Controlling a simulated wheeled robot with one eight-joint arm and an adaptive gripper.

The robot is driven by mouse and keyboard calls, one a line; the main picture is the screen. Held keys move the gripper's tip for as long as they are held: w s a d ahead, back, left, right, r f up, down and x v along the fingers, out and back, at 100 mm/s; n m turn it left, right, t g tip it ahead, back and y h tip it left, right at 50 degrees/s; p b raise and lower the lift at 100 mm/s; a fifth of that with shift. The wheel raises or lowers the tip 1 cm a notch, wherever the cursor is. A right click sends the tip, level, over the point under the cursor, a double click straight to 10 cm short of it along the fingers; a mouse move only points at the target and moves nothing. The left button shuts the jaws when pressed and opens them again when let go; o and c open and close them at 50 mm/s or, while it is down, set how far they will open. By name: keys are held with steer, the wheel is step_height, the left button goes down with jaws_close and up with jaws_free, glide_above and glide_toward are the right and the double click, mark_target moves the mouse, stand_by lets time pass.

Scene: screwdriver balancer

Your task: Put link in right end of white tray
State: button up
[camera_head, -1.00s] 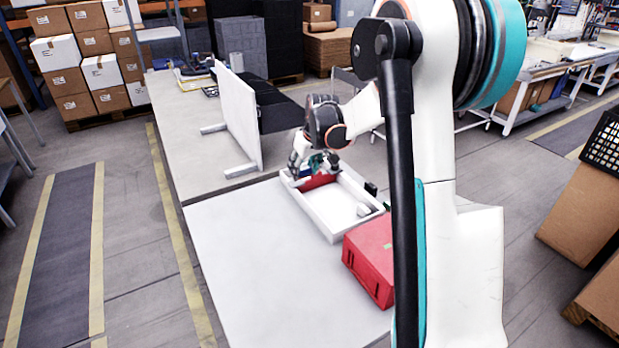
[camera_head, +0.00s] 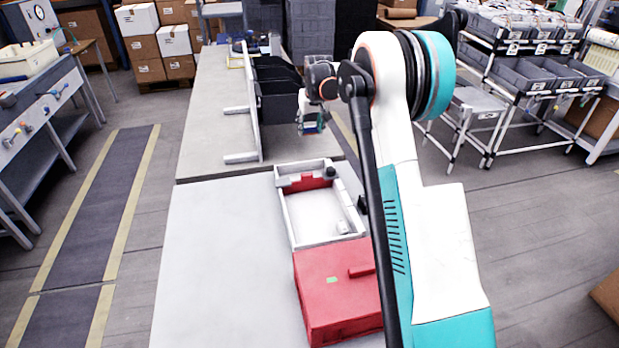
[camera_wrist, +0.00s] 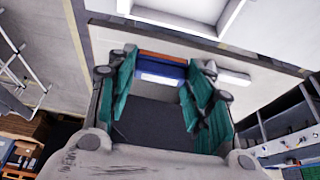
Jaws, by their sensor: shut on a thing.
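The white tray (camera_head: 287,222) lies on the pale table, with a red part (camera_head: 310,183) at its far end and a small whitish part (camera_head: 343,228) at its near right corner. Its white frame also shows at the top of the wrist view (camera_wrist: 150,14). My gripper (camera_head: 311,127) is raised beyond the tray's far end, apart from it. In the wrist view its teal fingers (camera_wrist: 158,88) are shut on a blue and red piece with a white patch (camera_wrist: 160,72). I cannot tell whether this piece is the link.
A red case (camera_head: 335,285) stands against the tray's near end. A white upright panel (camera_head: 254,105) with feet and black bins (camera_head: 275,95) stand on the grey table at the back. The pale table left of the tray (camera_head: 220,250) is clear.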

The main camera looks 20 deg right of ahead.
steer(key=shift+w+d, duration=0.1)
steer(key=shift+w, duration=0.1)
steer(key=shift+d+f, duration=0.1)
steer(key=shift+f, duration=0.2)
steer(key=b, duration=0.6)
glide_toward(311, 170)
steer(key=f, duration=0.1)
steer(key=a+f, duration=0.1)
steer(key=f, duration=0.3)
steer(key=shift+s+a+f, duration=0.15)
steer(key=shift+s+a, duration=0.05)
steer(key=shift+s, duration=0.2)
steer(key=shift+f, duration=0.2)
steer(key=o, duration=0.9)
steer(key=shift+r, duration=0.1)
